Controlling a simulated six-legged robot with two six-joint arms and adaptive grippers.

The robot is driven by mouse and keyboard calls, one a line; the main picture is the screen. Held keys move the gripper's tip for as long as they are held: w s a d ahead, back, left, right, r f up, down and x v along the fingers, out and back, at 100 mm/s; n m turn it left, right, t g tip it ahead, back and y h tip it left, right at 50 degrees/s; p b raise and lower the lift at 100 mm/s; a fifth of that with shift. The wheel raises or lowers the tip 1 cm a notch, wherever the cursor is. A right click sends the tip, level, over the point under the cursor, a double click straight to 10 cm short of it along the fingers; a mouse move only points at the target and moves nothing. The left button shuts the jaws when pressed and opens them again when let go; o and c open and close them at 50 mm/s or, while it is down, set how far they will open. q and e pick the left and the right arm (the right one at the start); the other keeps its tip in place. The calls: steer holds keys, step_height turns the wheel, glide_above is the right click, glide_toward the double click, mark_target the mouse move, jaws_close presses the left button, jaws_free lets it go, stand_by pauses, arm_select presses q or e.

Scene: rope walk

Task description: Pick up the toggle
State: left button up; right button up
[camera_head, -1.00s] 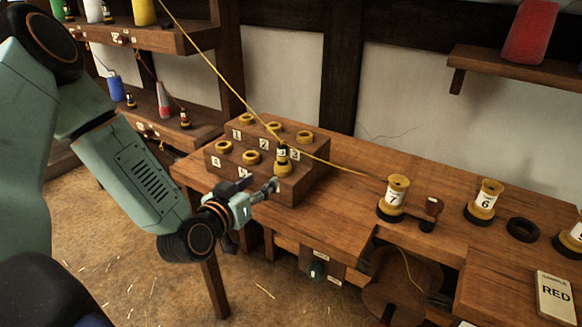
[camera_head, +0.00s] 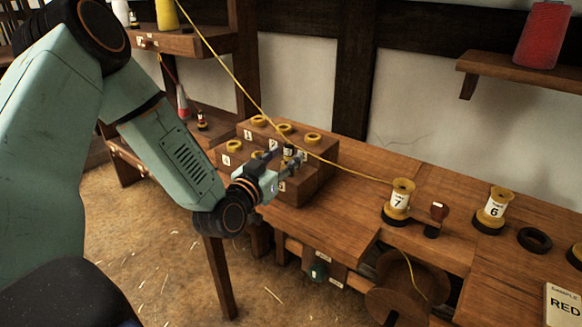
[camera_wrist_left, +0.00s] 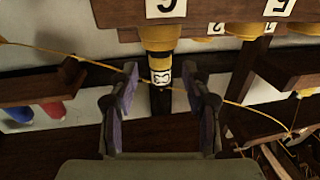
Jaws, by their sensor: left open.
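The toggle appears to be the small black-and-yellow piece with a white number label (camera_head: 289,152), standing upright in the stepped wooden block (camera_head: 318,178). A yellow cord (camera_head: 222,68) runs down to it and on to the right. In the left wrist view the toggle (camera_wrist_left: 160,76) shows between the fingertips, with its yellow base and black end visible. My left gripper (camera_head: 284,168) is open in front of it, one finger on each side; no clear contact shows. In the head view the gripper partly hides the toggle. My right gripper is not in view.
Yellow rings (camera_head: 313,138) sit on the block around the toggle. Spool 7 (camera_head: 400,200), a dark stamp-like piece (camera_head: 436,218), spool 6 (camera_head: 494,208) and a black ring (camera_head: 534,240) stand on the bench to the right. A wooden shelf unit (camera_head: 190,45) stands behind my arm.

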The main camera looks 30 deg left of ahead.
mark_target(286, 155)
arm_select(q)
steer(key=shift+w+a+f, duration=0.1)
steer(key=shift+w+a, duration=0.05)
steer(key=shift+w, duration=0.45)
steer(key=shift+w+a, duration=0.15)
steer(key=shift+w, duration=0.7)
steer(key=shift+w+d, duration=0.1)
steer(key=shift+d, duration=0.2)
steer(key=shift+a, duration=0.25)
steer(key=c, duration=0.3)
steer(key=shift+d, duration=0.2)
steer(key=c, duration=0.6)
steer(key=shift+a, duration=0.15)
jaws_close()
